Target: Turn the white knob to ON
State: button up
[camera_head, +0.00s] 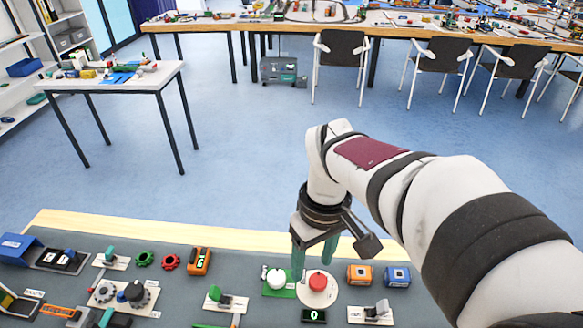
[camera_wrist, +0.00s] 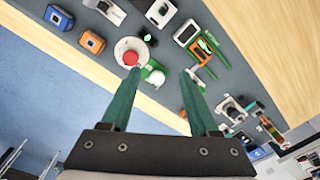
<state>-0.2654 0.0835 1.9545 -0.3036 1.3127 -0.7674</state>
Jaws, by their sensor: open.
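A white round knob (camera_head: 277,276) sits on a green base plate (camera_head: 267,290) on the grey bench top. It also shows in the wrist view (camera_wrist: 155,76), between the fingertips in the picture and nearer the left one. No ON mark on it can be read. My gripper (camera_head: 313,262) has two green fingers, spread apart and empty, and points down behind and just right of the knob in the head view. In the wrist view my gripper (camera_wrist: 160,74) is also open. Whether a fingertip touches the knob or its plate cannot be told.
A red button (camera_head: 318,281) on a round pale base stands right beside the knob. A small dark display (camera_head: 314,316) lies in front. Orange (camera_head: 359,275) and blue (camera_head: 397,277) boxes and a lever switch (camera_head: 377,311) are to the right; a green lever (camera_head: 220,298) is left.

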aim_at(277, 276)
jog(key=shift+o, duration=1.3)
jog(key=w+a+f+n, duration=0.4)
jog(key=w+a+n, duration=0.3)
jog(key=w+a, duration=0.1)
jog(key=shift+f+h, duration=0.3)
jog(key=shift+f, duration=0.1)
jog(key=shift+n, duration=0.3)
notch_tip(277, 276, down, 16)
jog(key=shift+w+r, duration=0.15)
grip_shut()
